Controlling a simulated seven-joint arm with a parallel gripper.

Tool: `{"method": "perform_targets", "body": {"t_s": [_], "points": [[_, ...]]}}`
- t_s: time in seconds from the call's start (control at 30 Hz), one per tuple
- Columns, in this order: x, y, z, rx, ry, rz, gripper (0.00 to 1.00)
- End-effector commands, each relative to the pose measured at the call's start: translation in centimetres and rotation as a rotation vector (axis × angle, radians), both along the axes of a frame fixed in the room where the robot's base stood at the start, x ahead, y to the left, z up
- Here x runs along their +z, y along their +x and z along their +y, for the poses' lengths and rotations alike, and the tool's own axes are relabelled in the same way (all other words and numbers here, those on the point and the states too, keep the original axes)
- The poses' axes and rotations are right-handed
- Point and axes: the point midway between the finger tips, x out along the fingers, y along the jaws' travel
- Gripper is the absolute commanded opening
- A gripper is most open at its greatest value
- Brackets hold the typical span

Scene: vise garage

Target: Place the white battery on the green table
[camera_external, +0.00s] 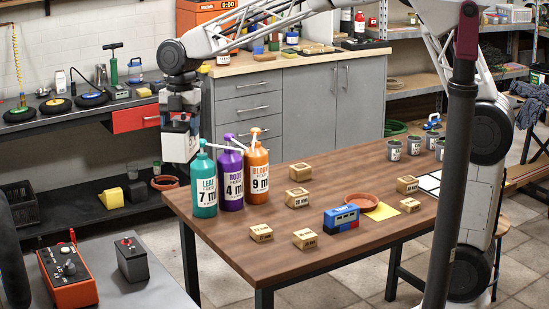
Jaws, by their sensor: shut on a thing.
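My gripper (182,106) hangs at the upper left, pointing down. It is shut on a white, box-shaped thing (179,145) that looks like the white battery. The battery hangs in the air, roughly upright, left of the wooden table (330,255) and close behind the pump bottles in the picture. The fingertips are small and partly hidden. No table with a plainly green top shows, so I cannot tell which is the green table.
Teal (205,190), purple (230,180) and orange (257,175) pump bottles stand on the wooden table's left end. A grey bench (150,285) at front left holds an orange charger (68,275) and a dark battery (132,261). A dark workbench (75,112) stands behind.

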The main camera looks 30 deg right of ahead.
Motion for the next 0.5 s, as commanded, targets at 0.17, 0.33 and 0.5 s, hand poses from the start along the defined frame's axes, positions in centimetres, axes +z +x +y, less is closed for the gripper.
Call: {"method": "perform_targets", "body": {"t_s": [0.17,0.33,0.5], "points": [[-0.1,-4.7,1.3,0.188,0.001,-0.003,0.0],[-0.5,-8.9,2.0,0.365,0.002,-0.003,0.0],[-0.9,-12.7,2.4,0.528,0.001,-0.002,0.0]]}}
